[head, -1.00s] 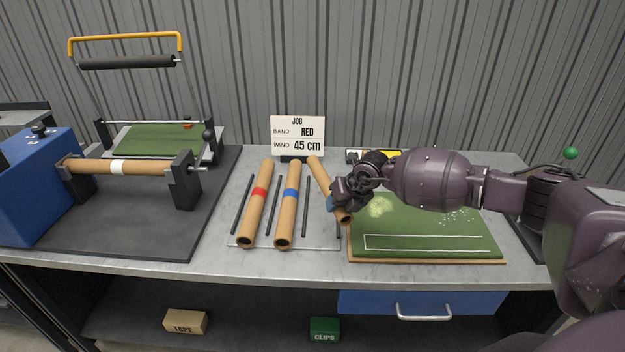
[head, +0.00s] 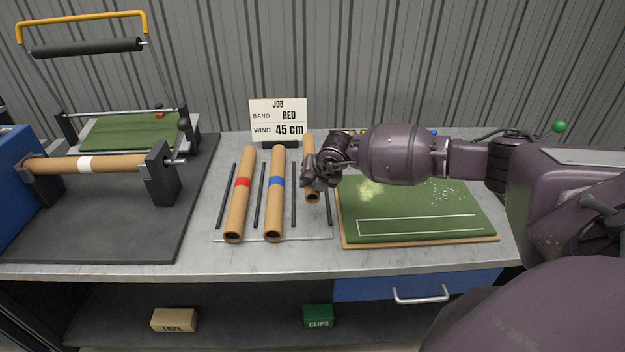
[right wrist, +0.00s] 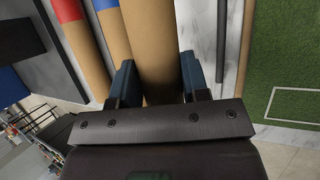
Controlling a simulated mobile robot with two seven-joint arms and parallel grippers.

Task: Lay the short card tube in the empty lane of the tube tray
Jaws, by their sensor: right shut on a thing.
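The short card tube (head: 309,148) is plain brown and lies between the jaws of my right gripper (head: 314,180). In the right wrist view the blue-grey fingers of the gripper (right wrist: 158,80) flank the tube (right wrist: 150,30) on both sides. The tube is over the rightmost lane of the tube tray (head: 228,240), roughly in line with it; I cannot tell whether it touches the tray. The red-banded tube (head: 239,205) and blue-banded tube (head: 275,205) fill the other two lanes. The gripper hides part of the held tube. My left gripper is out of view.
Thin black dividers (head: 293,195) separate the lanes. A green turf board (head: 430,225) lies right of the tray. A winder with a tube (head: 120,164) on a dark mat stands left. A job sign (head: 278,122) stands behind the tray.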

